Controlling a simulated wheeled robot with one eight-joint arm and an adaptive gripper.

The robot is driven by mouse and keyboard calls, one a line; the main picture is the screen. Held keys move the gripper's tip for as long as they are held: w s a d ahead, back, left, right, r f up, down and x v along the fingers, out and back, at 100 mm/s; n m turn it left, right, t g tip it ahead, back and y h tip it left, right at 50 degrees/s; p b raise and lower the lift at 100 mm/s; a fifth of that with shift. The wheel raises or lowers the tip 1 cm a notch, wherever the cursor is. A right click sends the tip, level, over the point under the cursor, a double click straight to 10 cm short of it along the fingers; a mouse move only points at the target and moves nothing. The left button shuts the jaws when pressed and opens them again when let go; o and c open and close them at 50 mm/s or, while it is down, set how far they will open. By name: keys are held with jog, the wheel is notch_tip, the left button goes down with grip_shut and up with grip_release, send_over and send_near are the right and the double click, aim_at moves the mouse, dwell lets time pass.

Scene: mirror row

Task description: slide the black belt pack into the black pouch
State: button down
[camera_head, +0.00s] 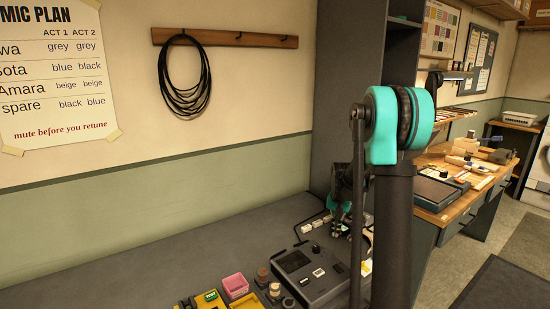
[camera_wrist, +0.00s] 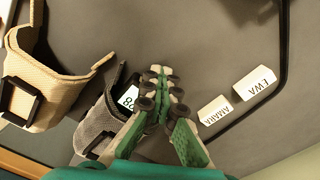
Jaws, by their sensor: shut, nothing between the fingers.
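In the wrist view, my gripper (camera_wrist: 165,82) is shut and empty, with its green-padded fingers together. A dark grey or black pouch (camera_wrist: 98,128) with a buckle lies just left of the fingers, partly hidden by them. A white label (camera_wrist: 128,97) with dark digits shows at its mouth, on a dark thing that I cannot make out well. I cannot tell whether this is the black belt pack inside the pouch. In the head view my gripper (camera_head: 340,228) is low over the counter, largely blocked by my arm, and neither pouch nor pack can be made out.
A beige pouch (camera_wrist: 45,82) lies farther left. White name tags reading AMARA (camera_wrist: 214,109) and EWA (camera_wrist: 255,83) lie right of the fingers. A dark console (camera_head: 305,272) and a pink box (camera_head: 235,285) stand on the counter (camera_head: 180,262); its left part is clear.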

jog(key=shift+w+d, duration=0.55)
jog(key=shift+d, duration=0.35)
jog(key=shift+a, duration=0.1)
jog(key=shift+s+a, duration=0.65)
jog(key=shift+a, duration=0.25)
notch_tip(320, 180, up, 8)
dwell(0.3)
jog(key=shift+f, duration=0.1)
